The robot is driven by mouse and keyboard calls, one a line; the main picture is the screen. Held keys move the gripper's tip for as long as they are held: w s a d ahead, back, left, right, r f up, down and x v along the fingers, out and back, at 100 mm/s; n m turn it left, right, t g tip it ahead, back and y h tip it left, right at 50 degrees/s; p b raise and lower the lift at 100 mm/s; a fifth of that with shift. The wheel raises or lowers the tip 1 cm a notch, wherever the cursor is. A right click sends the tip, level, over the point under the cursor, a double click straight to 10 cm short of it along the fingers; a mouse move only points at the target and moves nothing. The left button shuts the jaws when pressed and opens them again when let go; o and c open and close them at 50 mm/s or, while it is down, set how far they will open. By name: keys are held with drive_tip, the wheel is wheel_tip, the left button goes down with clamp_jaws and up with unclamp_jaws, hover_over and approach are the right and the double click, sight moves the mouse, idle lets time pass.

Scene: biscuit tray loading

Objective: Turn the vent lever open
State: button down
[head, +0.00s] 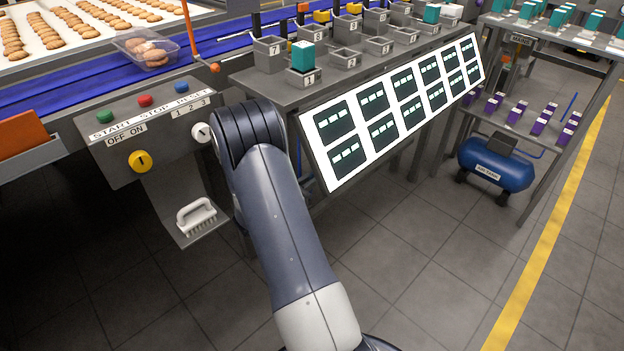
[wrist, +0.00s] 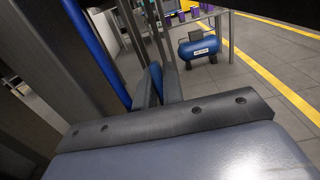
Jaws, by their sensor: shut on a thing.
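My gripper (wrist: 159,88) shows in the wrist view with its two dark fingers close together. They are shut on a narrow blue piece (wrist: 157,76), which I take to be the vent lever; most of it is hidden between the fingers. How far the lever is turned cannot be told. In the head view my arm reaches down beside the panel table, and my gripper and the lever are hidden behind it.
A blue air tank (head: 497,166) stands under the right-hand rack; it also shows in the wrist view (wrist: 199,47). The control box (head: 125,143) and sloped panel (head: 330,175) flank my arm. A brush (head: 196,217) lies on a low shelf. Floor is clear at front right.

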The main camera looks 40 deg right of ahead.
drive_tip(key=shift+a+f+h+b, duration=0.25)
drive_tip(key=shift+h+b, duration=0.15)
drive_tip(key=shift+b, duration=0.4)
drive_tip(key=shift+a+h+b, duration=0.15)
drive_tip(key=shift+h+b, duration=0.15)
drive_tip(key=shift+b, duration=0.15)
drive_tip(key=shift+a+r+h+b, duration=0.35)
drive_tip(key=shift+h+b, duration=0.2)
drive_tip(key=shift+h, duration=0.15)
drive_tip(key=c, duration=1.5)
unclamp_jaws()
drive_tip(key=p+v, duration=0.2)
drive_tip(key=v, duration=0.9)
drive_tip(key=shift+s, duration=0.15)
